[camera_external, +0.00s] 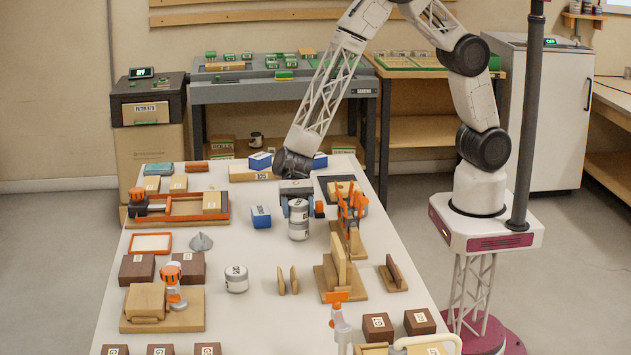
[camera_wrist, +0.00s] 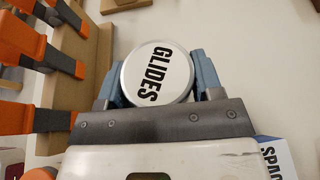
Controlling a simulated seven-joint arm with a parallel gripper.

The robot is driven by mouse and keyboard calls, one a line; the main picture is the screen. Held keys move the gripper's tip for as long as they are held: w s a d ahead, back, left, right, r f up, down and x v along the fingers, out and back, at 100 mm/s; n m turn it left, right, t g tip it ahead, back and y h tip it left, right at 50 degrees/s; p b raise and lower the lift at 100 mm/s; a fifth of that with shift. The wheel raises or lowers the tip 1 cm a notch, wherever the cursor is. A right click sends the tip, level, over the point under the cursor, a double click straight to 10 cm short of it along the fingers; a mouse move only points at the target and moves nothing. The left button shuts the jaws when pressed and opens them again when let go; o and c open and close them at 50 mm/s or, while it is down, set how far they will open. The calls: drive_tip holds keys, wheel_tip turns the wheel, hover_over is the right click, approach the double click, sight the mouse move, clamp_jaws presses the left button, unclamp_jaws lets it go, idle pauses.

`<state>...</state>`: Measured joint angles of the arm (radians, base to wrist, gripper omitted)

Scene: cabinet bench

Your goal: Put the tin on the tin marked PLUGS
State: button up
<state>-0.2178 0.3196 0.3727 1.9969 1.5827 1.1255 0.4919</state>
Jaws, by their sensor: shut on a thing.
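My gripper (camera_external: 298,203) is shut on a white and silver tin (camera_external: 298,209), one finger on each side. In the wrist view, the tin's lid (camera_wrist: 157,73) reads GLIDES and sits between the fingers (camera_wrist: 155,85). The held tin is upright. A second tin (camera_external: 298,231) stands directly below it on the white table. The two look in line, one over the other; I cannot tell whether they touch. The lower tin's label is too small to read and its lid is hidden. Another tin (camera_external: 236,279) stands apart, nearer the camera, its label unclear.
A wooden rack with orange clamps (camera_external: 350,203) stands close to the right of my gripper. A blue and white box (camera_external: 261,217) is to its left; its lettering begins SPAC in the wrist view (camera_wrist: 277,155). Thin wooden pieces (camera_external: 288,280) stand nearer the camera.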

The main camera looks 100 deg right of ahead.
drive_tip(key=o, duration=1)
drive_tip(key=shift+f, duration=0.1)
drive_tip(key=shift+r, duration=0.2)
drive_tip(key=shift+v, duration=6)
drive_tip(key=shift+r, duration=0.1)
drive_tip(key=s+d+r+n+t+h, duration=0.1)
drive_tip(key=s+d+r+n+h, duration=0.3)
drive_tip(key=s, duration=0.8)
drive_tip(key=s+d+r+n+h, duration=0.5)
drive_tip(key=s+d+r+n, duration=0.3)
drive_tip(key=s+r, duration=0.3)
drive_tip(key=s+d+r+n+t+h, duration=0.1)
drive_tip(key=s+d+r+n+h, duration=0.3)
drive_tip(key=s, duration=0.9)
drive_tip(key=shift+s+d+r+n+t+h, duration=0.2)
drive_tip(key=shift+d+r+n, duration=0.25)
drive_tip(key=shift+d+r, duration=0.5)
drive_tip(key=shift+s+d+r+n+t+h, duration=0.15)
drive_tip(key=shift+d+r+n, duration=0.3)
drive_tip(key=shift+d+r, duration=0.55)
drive_tip(key=shift+w+d+f, duration=0.1)
drive_tip(key=shift+d+f, duration=0.1)
drive_tip(key=shift+f, duration=0.05)
